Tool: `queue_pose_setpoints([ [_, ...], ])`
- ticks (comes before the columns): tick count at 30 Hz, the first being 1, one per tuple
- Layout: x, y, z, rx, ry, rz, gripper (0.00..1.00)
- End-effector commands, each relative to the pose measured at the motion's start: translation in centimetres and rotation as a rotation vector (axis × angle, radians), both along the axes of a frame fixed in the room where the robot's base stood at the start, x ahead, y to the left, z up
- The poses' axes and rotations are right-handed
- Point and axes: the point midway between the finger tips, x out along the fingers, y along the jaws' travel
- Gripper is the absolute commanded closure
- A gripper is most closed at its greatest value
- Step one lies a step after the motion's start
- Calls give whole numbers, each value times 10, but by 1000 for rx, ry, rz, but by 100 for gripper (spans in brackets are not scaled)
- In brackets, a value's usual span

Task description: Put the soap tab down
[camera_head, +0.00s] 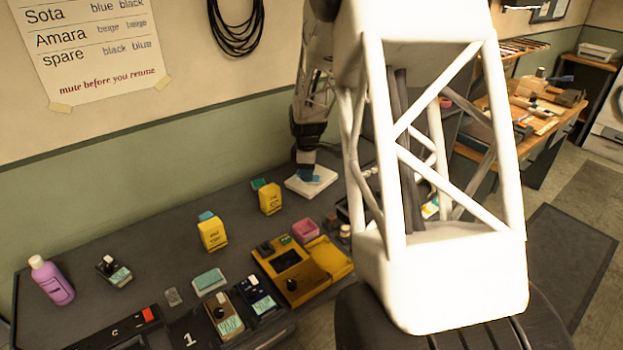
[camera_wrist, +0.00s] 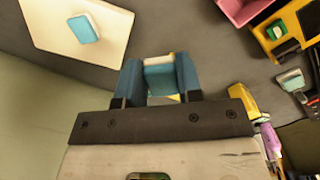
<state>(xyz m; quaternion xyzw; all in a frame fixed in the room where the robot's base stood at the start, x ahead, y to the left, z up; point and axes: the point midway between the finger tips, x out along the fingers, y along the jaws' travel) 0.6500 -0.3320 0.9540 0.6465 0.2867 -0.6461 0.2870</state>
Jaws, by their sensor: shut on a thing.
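My gripper (camera_head: 306,172) is at the back of the dark table, by the wall, and points down. In the wrist view its two blue fingers (camera_wrist: 159,75) are shut on a light-blue soap tab with a whitish edge (camera_wrist: 161,71). In the head view the held tab cannot be told apart from the fingers. A white board (camera_head: 298,186) lies under or just behind the gripper there; it also shows at the upper left of the wrist view (camera_wrist: 55,35). Another blue tab (camera_wrist: 84,28) lies on this board. The held tab's height is unclear.
Two yellow boxes (camera_head: 213,234) stand left of the gripper. A pink tray (camera_head: 305,230) and a yellow device (camera_head: 286,262) are nearer the front. A purple bottle (camera_head: 52,281) stands far left. My white arm hides the table's right part.

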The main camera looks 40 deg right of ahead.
Motion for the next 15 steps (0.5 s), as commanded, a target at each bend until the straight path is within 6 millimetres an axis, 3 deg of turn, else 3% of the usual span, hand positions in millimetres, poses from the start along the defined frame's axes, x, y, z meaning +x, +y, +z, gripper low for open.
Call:
queue_pose_setpoints([
  [7,-11,-39,-1,0,0,-53,89],
  [15,-10,-37,-43,1,2,-50,89],
])
